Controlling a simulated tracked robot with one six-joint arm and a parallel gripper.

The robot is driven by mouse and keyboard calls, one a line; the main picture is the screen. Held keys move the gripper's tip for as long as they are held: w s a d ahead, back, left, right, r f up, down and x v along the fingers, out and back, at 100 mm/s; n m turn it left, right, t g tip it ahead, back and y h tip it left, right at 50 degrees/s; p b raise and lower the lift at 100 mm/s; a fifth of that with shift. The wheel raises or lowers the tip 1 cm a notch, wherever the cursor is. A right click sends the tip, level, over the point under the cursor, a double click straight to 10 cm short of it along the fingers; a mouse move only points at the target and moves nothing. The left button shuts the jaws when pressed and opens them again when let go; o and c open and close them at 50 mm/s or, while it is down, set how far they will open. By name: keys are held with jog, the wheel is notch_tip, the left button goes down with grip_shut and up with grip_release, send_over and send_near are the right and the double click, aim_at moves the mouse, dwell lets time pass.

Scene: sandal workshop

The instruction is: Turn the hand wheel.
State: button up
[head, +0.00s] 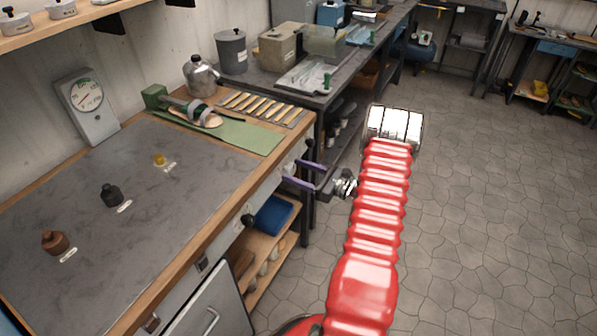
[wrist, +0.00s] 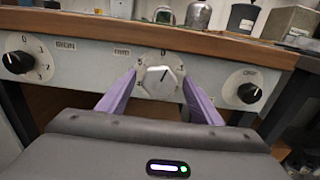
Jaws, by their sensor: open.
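A pale, faceted round knob (wrist: 160,82), which I take for the hand wheel, sits on a numbered dial on the bench's grey front panel. Its face carries a dark pointer mark. My gripper (wrist: 160,77) is open, with one purple finger on each side of the knob in the wrist view. I cannot tell whether the fingers touch it.
The wooden bench edge (wrist: 200,45) juts just above. A lower shelf holds a blue item (head: 273,217). The floor (head: 480,210) to the right is clear.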

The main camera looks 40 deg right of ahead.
jog(key=shift+c, duration=0.6)
jog(key=c, duration=0.9)
jog(key=shift+n, duration=1.7)
jog(key=o, duration=1)
